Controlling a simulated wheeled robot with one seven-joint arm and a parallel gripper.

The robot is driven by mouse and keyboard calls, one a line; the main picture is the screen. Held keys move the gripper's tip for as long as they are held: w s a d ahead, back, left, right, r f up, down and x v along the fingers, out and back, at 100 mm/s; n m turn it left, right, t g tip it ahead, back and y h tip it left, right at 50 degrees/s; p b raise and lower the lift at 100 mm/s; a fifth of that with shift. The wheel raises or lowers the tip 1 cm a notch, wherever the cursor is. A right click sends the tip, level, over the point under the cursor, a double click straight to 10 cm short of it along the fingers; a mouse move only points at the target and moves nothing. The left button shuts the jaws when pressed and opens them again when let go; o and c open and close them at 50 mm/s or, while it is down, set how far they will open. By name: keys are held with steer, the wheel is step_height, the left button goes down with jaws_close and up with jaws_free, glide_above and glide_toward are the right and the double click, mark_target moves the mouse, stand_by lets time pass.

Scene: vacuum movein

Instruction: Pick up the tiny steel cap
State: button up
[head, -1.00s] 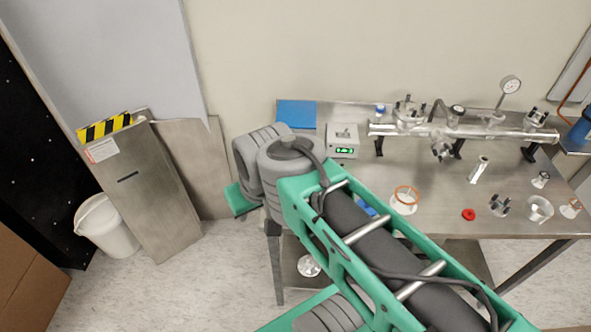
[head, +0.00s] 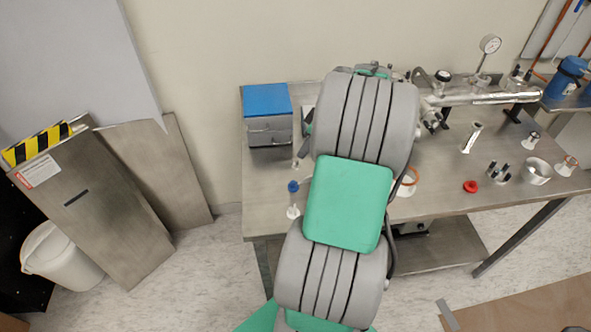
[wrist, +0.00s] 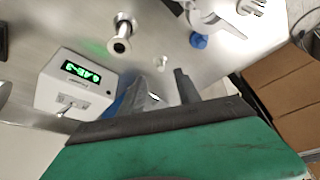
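A very small steel piece (wrist: 162,62), which looks like the tiny steel cap, sits on the steel table in the wrist view, just beyond my fingers. Its exact shape is too small to tell. My gripper (wrist: 164,88) points at the table with its two grey fingers apart. I see nothing clearly held between them, though the finger bases are hidden by the green and dark gripper body. In the head view my arm covers my gripper, and I cannot make out the cap there with certainty.
A white box with a green display (wrist: 75,80), a flanged steel tube (wrist: 122,35) and a blue knob (wrist: 199,41) are near my fingers. A blue-topped drawer box (head: 268,115) stands at the table's left. A red ring (head: 470,186) and steel fittings lie right.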

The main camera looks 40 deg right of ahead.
mark_target(296, 160)
steer(key=p+x, duration=0.1)
steer(key=x, duration=0.6)
steer(key=shift+w+a, duration=0.1)
steer(key=shift+w, duration=0.15)
jaws_close()
